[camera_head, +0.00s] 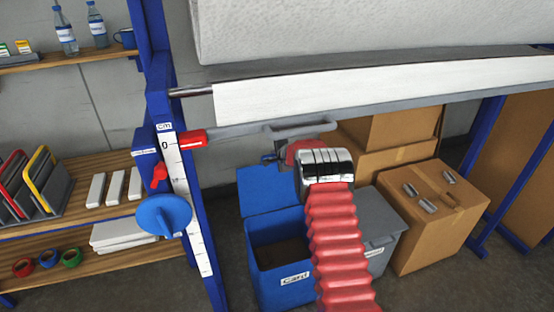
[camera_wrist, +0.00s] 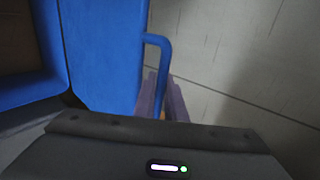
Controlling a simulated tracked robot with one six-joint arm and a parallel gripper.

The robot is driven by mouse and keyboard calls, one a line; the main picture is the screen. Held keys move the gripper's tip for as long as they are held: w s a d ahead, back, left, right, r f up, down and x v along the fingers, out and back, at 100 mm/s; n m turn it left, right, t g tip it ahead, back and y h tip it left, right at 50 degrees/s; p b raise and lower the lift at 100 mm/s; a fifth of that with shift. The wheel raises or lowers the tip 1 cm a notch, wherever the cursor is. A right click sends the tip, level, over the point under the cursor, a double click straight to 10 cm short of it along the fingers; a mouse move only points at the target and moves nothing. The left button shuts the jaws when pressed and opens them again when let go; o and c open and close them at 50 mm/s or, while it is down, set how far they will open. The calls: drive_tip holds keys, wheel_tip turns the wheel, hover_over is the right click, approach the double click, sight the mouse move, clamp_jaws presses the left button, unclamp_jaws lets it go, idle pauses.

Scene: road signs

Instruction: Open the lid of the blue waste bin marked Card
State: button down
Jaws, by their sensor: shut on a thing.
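The blue waste bin (camera_head: 283,275) stands on the floor with a white "Card" label on its front. Its blue lid (camera_head: 266,193) is raised at the back of the bin, and the dark inside shows. In the wrist view the bin's rim (camera_wrist: 62,75) is at the left and the lid (camera_wrist: 104,55) beside it, with a looped blue handle (camera_wrist: 163,50) on the lid's edge. My gripper (camera_wrist: 163,92) is shut on this handle. In the head view my red, ribbed arm and its chrome collar hide most of the gripper and part of the bin.
A grey bin (camera_head: 378,222) stands right beside the blue one. Cardboard boxes (camera_head: 433,215) are farther right. A paper roll rack with a blue frame (camera_head: 205,245) and a blue knob (camera_head: 163,214) is above and left. Shelves (camera_head: 60,225) line the left.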

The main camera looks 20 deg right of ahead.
drive_tip(key=shift+x, duration=0.85)
drive_tip(key=shift+w+a+r, duration=0.15)
drive_tip(key=c, duration=1.8)
unclamp_jaws()
drive_tip(key=shift+r, duration=0.15)
